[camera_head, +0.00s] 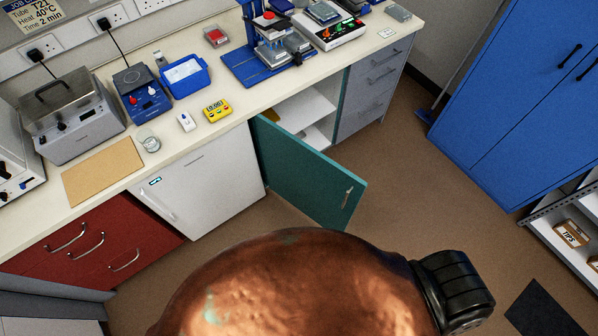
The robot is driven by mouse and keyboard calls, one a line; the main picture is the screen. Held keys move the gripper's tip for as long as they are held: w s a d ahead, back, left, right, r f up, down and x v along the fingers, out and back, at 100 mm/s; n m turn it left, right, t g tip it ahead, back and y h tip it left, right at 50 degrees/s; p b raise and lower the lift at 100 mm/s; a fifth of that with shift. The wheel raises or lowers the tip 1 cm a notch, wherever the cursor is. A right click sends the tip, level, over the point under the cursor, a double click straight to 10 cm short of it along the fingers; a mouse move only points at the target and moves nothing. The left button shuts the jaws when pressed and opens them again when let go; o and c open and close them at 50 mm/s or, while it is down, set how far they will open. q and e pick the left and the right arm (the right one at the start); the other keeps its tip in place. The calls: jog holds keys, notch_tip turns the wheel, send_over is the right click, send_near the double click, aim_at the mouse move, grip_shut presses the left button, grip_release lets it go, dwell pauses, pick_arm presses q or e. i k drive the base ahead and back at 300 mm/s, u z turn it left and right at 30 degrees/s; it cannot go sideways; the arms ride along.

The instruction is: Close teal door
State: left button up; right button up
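The teal door (308,178) of the under-bench cupboard stands wide open, swung out from its left edge over the floor. Its handle (347,198) is a small pale metal bar near the free edge. The open cupboard (303,112) shows white shelves inside, with something yellowish partly hidden behind the door. Neither of my grippers can be made out in this view. A large copper-coloured rounded shape close to the camera covers the bottom middle and hides the floor there.
A white fridge (205,185) stands left of the door, with red drawers (95,245) further left. Grey drawers (370,85) are right of the cupboard. A blue cabinet (510,100) stands at the right. The floor (420,190) between door and cabinet is clear.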

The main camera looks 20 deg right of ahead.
aim_at(325, 192)
jog(key=z, duration=0.8)
jog(key=k, duration=0.75)
jog(key=u, duration=0.2)
